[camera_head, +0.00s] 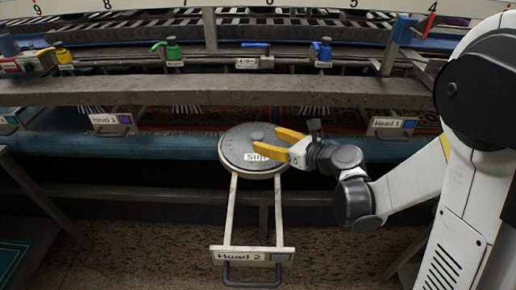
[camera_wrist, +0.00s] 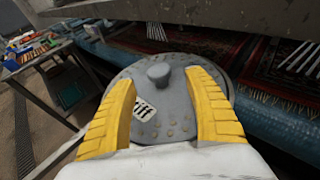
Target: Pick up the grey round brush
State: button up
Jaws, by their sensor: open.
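The grey round brush (camera_head: 240,154) is a flat disc with a short knob on top and a white label. It lies on a pulled-out frame marked Head 2 (camera_head: 251,254). My gripper (camera_head: 268,143) has yellow fingers and is over the right part of the disc. In the wrist view, the brush (camera_wrist: 182,122) lies between and below the open fingers of my gripper (camera_wrist: 165,85). The knob (camera_wrist: 158,74) stands just beyond and between the fingertips. Nothing is held. I cannot tell whether the fingers touch the disc.
A grey beam (camera_head: 200,93) runs across behind the brush. Frames marked Head 3 (camera_head: 112,123) and Head 1 (camera_head: 391,126) stand at either side. Coloured valves, such as a green one (camera_head: 173,50), line the back. A table with several tools (camera_wrist: 38,62) is at left in the wrist view.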

aim_at(259, 136)
jog(key=b+x, duration=0.2)
jog(key=x, duration=0.3)
jog(key=shift+w+a+r, duration=0.1)
jog(key=shift+a+r, duration=0.05)
jog(key=shift+a, duration=0.1)
jog(key=shift+r, duration=0.1)
jog(key=shift+c, duration=0.6)
grip_shut()
